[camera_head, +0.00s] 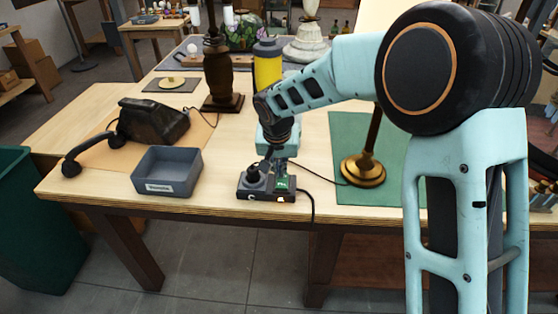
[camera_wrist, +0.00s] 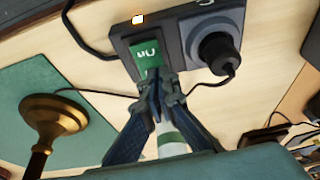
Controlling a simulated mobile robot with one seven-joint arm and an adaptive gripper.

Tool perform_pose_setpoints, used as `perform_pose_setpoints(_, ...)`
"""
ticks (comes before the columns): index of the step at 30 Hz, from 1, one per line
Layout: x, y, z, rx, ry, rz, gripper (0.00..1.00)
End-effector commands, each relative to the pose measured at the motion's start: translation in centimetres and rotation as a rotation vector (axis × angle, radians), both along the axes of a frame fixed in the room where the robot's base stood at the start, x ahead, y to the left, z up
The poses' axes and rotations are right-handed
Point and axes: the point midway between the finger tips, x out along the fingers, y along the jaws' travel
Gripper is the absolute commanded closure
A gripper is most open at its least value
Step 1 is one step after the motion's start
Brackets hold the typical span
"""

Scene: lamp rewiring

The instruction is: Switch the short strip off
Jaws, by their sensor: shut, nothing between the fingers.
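The short strip (camera_head: 268,194) is a small dark power strip near the front edge of the table. In the wrist view the strip (camera_wrist: 173,38) has a green switch (camera_wrist: 147,54) marked "On" and a small lit orange-white lamp (camera_wrist: 138,19) near its edge. A black plug (camera_wrist: 217,52) sits in its socket, beside the switch. My gripper (camera_wrist: 156,84) is shut and empty, with its tips at the near end of the switch. Whether they touch it I cannot tell. In the head view my gripper (camera_head: 278,166) points down over the strip and partly hides it.
A grey tray (camera_head: 167,188) and a black telephone (camera_head: 150,122) are on the left. A brass lamp base (camera_head: 363,170) stands on a green mat (camera_head: 345,130) on the right. A wooden lamp base (camera_head: 223,75) and yellow bottle (camera_head: 267,68) stand behind. Cords run from the strip.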

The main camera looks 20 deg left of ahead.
Motion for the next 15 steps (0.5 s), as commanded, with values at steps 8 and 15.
perform_pose_setpoints(8,0.03,0.03,-0.31,0.001,0.000,0.000,1.00)
perform_pose_setpoints(15,0.16,0.09,-0.95,0.000,-0.001,0.001,1.00)
